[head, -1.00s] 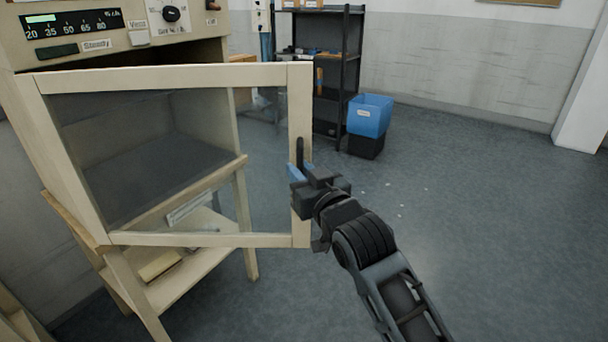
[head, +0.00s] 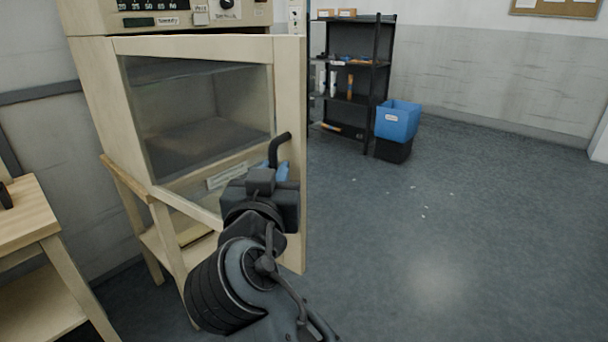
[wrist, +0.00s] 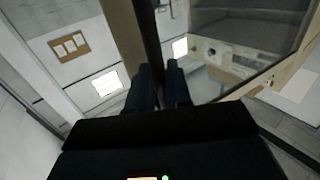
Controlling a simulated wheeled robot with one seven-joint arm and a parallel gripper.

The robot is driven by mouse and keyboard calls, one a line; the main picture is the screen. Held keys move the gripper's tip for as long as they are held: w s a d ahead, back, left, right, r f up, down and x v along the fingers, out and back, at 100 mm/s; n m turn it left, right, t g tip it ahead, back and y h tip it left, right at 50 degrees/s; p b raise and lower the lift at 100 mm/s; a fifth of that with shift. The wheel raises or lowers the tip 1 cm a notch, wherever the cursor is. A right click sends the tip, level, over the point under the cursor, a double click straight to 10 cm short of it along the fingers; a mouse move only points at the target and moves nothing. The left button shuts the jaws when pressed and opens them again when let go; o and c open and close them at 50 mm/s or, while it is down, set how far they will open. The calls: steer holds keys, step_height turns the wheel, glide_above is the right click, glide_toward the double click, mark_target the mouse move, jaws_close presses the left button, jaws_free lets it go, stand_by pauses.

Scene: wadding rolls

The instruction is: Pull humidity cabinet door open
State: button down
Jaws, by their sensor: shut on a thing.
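The humidity cabinet door (head: 289,110) is a cream frame with a glass pane, hinged at its left. It stands ajar, its right side swung out towards me from the cabinet (head: 92,90). The black bar handle (head: 281,143) is on the door's right stile. My gripper (head: 276,171) is shut on the handle, with its blue fingertips around the bar and the handle's top showing above them. In the wrist view the two dark fingers (wrist: 160,82) close on the dark handle bar (wrist: 149,35). The lower handle is hidden behind my gripper.
A wooden table (head: 28,215) stands at the left. The cabinet rests on a wooden stand (head: 128,182). A black shelf (head: 377,75) and a blue bin (head: 397,121) on a black one stand behind, to the right.

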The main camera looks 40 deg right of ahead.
steer(key=shift+a+b, duration=0.35)
steer(key=shift+a, duration=2.2)
steer(key=c, duration=1.2)
jaws_free()
steer(key=shift+w, duration=0.1)
steer(key=shift+b+v, duration=0.4)
steer(key=shift+v, duration=3.45)
steer(key=shift+f, duration=0.1)
